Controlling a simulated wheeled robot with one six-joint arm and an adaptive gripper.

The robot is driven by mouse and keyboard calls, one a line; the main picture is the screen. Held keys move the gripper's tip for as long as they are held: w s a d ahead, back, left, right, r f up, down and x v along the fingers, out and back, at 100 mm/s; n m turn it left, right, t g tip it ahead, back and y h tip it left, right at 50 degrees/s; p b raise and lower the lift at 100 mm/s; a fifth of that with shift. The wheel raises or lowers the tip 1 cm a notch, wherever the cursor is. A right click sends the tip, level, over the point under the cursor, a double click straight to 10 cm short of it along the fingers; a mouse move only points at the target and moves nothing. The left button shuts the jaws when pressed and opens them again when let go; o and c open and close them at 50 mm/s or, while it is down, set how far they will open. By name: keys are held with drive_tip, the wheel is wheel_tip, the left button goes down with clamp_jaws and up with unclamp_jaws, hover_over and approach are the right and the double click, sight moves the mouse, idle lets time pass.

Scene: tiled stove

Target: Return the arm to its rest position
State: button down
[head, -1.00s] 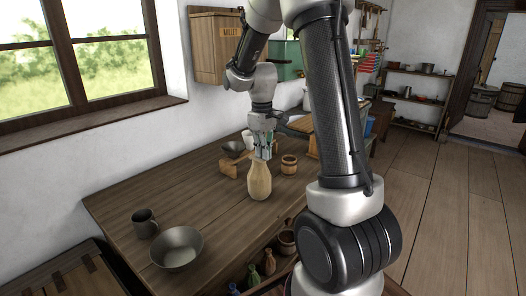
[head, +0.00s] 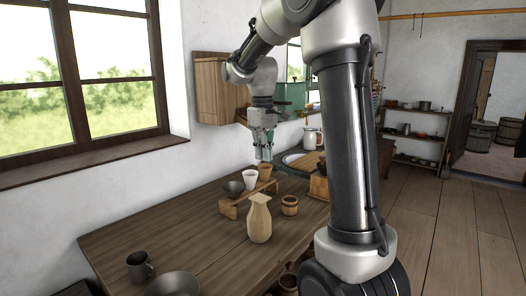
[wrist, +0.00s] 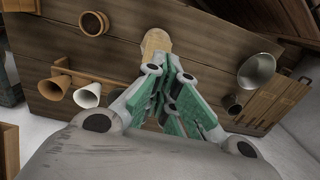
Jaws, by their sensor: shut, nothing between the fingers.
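My gripper (head: 264,158) hangs from the raised arm above the wooden table (head: 190,235), pointing down. Its fingers are together with nothing between them. In the wrist view the closed green-padded fingers (wrist: 172,112) show with the table below. A tan wooden vase (head: 260,222) stands upright on the table, below the gripper and apart from it. In the wrist view the vase (wrist: 155,42) shows just beyond the fingertips, partly hidden by them.
A small wooden rack (head: 228,210) with a white cup (head: 250,179) stands behind the vase, a small wooden mug (head: 290,205) right of it. A grey mug (head: 139,265) and metal bowl (head: 173,284) are at the front left. A wall cabinet (head: 216,90) hangs near the arm.

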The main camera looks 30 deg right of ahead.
drive_tip(key=s+a+m+t, duration=0.2)
drive_tip(key=s, duration=1)
drive_tip(key=s+a+m+t, duration=0.2)
drive_tip(key=s, duration=1)
drive_tip(key=shift+t, duration=0.3)
